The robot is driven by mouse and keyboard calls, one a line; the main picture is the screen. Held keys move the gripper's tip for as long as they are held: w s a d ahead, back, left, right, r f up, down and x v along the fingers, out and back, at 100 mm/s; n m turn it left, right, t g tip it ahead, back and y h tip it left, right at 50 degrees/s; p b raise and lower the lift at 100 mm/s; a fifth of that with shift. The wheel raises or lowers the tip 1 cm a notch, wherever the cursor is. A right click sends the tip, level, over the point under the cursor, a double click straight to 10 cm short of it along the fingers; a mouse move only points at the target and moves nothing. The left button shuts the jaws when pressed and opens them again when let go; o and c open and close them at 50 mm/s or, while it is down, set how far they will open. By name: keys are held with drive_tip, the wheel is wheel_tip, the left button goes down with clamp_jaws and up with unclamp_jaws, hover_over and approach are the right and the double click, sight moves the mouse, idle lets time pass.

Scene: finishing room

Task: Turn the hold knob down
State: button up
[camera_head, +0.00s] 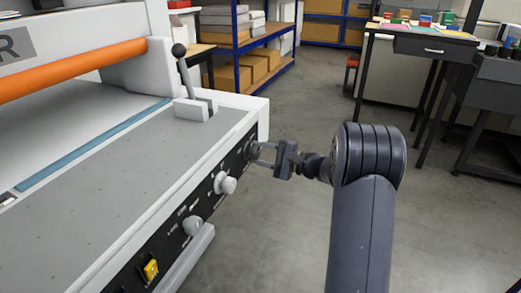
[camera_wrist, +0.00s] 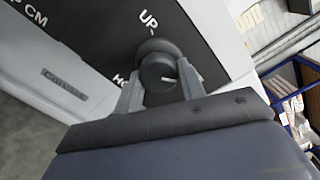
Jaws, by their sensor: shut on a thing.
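The hold knob (camera_wrist: 158,58) is a dark round knob on the machine's black front panel, at the panel's far end in the head view (camera_head: 252,150). In the wrist view "UP" is printed above it, and letters starting "HO" show at its lower left, partly hidden by a finger. A short white mark on the knob points right and slightly down. My gripper (camera_wrist: 160,80) has one finger on each side of the knob and is shut on it. In the head view my gripper (camera_head: 263,154) reaches the panel from the right.
Two pale knobs (camera_head: 225,183) (camera_head: 193,225) and a yellow switch (camera_head: 151,269) sit along the same panel. A lever with a black ball (camera_head: 179,50) stands on the machine's top. Floor (camera_head: 290,225) is clear right of the machine. A worktable (camera_head: 425,33) and shelves stand behind.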

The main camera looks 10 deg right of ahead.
drive_tip(key=shift+m, duration=0.4)
drive_tip(key=o, duration=1)
drive_tip(key=shift+c, duration=0.2)
drive_tip(key=p+v, duration=0.1)
drive_tip(key=v, duration=1)
drive_tip(key=shift+w+a, duration=0.1)
drive_tip(key=x, duration=1)
drive_tip(key=shift+w+a+b, duration=0.2)
drive_tip(key=shift+a+b, duration=0.15)
